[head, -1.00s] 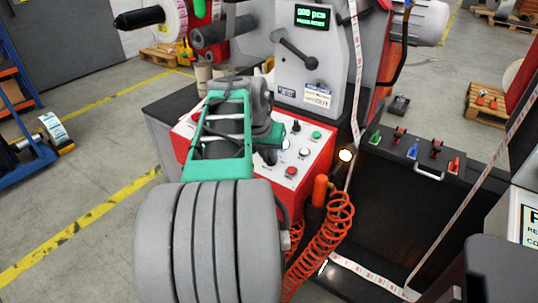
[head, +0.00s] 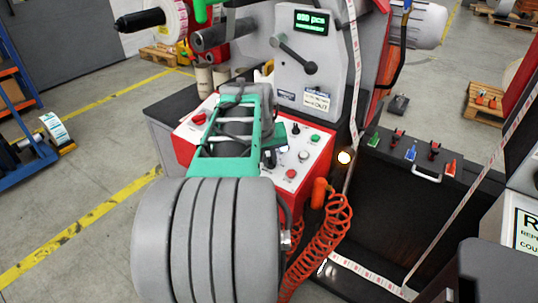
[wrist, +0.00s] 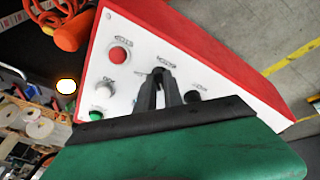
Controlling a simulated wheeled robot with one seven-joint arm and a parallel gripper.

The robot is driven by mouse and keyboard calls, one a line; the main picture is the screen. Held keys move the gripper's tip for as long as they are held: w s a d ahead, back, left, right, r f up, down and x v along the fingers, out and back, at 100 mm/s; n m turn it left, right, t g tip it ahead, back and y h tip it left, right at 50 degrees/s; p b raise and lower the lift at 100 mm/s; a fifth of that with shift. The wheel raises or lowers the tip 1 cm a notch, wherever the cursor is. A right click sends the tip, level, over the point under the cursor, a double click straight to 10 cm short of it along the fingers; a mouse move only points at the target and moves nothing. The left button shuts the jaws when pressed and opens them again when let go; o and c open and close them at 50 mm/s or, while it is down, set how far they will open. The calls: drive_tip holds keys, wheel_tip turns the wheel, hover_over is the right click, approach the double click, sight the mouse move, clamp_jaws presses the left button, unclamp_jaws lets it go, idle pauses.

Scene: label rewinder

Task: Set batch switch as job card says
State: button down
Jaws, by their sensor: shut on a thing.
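The red control box has a white sloping panel (head: 308,166) with a black knob (head: 295,129) at its upper part. My gripper (wrist: 159,78) is shut on a small dark switch knob in the middle of the panel in the wrist view. The fingers hide most of this knob, so its pointing direction cannot be told. Its label is too small to read. In the head view my green and grey hand covers the panel's middle. A white card (head: 317,100) on the machine face and a sign (head: 525,230) at the right edge carry partly legible print.
A red button (wrist: 119,55), a white button (wrist: 104,90), a green button (wrist: 95,115) and another black knob (wrist: 192,96) surround the fingers. A coiled orange hose (head: 318,240) hangs beside the box. A lit green display (head: 311,21) is above.

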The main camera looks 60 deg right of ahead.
drive_tip(key=shift+n+p, duration=0.7)
drive_tip(key=shift+n, duration=1)
drive_tip(key=c, duration=1.5)
unclamp_jaws()
drive_tip(key=shift+o, duration=0.2)
drive_tip(key=shift+r, duration=0.1)
drive_tip(key=v, duration=0.7)
drive_tip(key=shift+r+p, duration=0.35)
drive_tip(key=shift+s, duration=0.2)
